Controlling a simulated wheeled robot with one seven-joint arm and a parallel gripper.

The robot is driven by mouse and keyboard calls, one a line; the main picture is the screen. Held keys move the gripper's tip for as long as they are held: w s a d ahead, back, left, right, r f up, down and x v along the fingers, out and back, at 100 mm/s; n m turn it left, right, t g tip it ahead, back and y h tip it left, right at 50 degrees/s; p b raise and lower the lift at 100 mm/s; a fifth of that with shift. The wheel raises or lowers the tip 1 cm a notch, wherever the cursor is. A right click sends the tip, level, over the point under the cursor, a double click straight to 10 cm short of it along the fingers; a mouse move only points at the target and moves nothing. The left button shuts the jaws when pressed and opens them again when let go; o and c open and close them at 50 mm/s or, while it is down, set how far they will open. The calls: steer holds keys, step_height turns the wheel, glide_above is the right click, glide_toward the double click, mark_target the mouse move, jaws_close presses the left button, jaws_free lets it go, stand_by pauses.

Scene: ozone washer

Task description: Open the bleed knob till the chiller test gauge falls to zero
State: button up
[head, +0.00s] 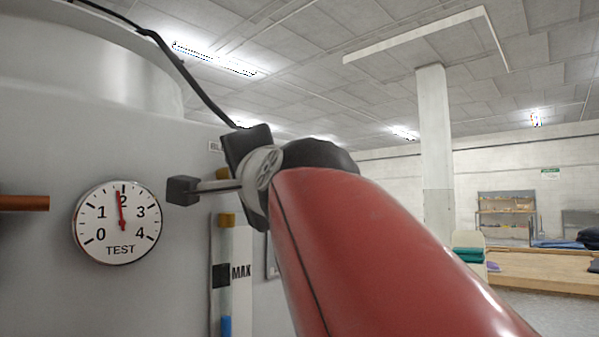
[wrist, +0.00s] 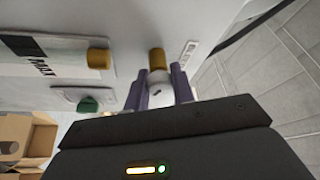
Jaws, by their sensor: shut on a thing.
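The round white TEST gauge (head: 117,223) is on the grey machine wall at the left of the head view. Its red needle points almost straight up, at about 2 on the 0 to 4 scale. My gripper (head: 184,190) reaches to the wall just right of the gauge. In the wrist view my gripper (wrist: 158,92) has its two fingers on either side of a small pale knob (wrist: 159,88), shut on it. A brass-coloured fitting (wrist: 157,58) shows just beyond the knob. I cannot make out the knob in the head view, where my gripper covers that spot.
A level strip marked MAX (head: 241,272) hangs below my gripper. Cardboard boxes (wrist: 22,138) are at the lower left.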

steer(key=shift+f, duration=0.1)
stand_by(0.3)
steer(key=o, duration=1)
